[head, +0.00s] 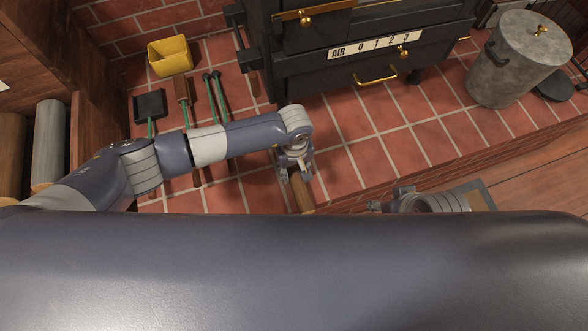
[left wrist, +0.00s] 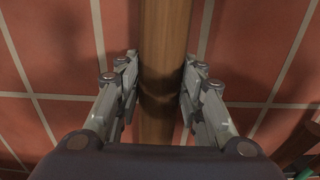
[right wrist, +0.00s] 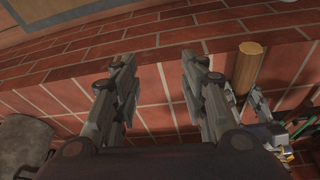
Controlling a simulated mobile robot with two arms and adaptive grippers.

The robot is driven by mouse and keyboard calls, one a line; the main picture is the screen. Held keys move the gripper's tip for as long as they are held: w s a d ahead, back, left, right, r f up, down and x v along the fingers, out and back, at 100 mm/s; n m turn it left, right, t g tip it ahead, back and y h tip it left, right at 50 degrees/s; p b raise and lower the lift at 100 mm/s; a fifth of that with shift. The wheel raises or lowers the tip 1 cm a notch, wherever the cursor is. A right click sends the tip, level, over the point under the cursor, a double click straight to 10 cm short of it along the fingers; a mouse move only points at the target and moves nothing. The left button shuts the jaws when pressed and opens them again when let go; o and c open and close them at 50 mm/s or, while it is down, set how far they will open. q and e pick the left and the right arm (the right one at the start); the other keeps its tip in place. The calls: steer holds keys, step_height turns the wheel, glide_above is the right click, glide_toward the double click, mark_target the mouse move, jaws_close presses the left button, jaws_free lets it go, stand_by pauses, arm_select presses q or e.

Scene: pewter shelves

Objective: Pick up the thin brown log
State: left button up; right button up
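The thin brown log (head: 305,202) lies on the red tiled hearth, partly hidden in the head view by my left gripper and the dark body in front. My left gripper (head: 295,172) is over it. In the left wrist view the log (left wrist: 165,28) runs upright through the picture between the fingertips of the left gripper (left wrist: 160,75). The fingers are open, one on each side; whether they touch it is unclear. In the right wrist view the log's pale end (right wrist: 251,48) shows right of my open, empty right gripper (right wrist: 158,75).
A black stove (head: 345,68) stands behind the log. A grey lidded bin (head: 510,60) is at right. A yellow bucket (head: 170,57) and hearth tools (head: 213,95) are at left. Thicker logs (head: 48,140) sit at far left. The tiles right of the log are clear.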

mark_target(294, 167)
arm_select(q)
steer(key=shift+c, duration=0.2)
step_height(294, 167, up, 6)
steer(key=shift+w+r+p, duration=0.1)
steer(key=shift+r+p, duration=0.1)
steer(key=shift+p, duration=0.65)
step_height(294, 167, up, 3)
steer(key=shift+f, duration=0.2)
steer(key=shift+r+p, duration=0.3)
steer(key=shift+r, duration=0.2)
arm_select(e)
steer(key=shift+w+f, duration=0.4)
steer(key=shift+f, duration=0.15)
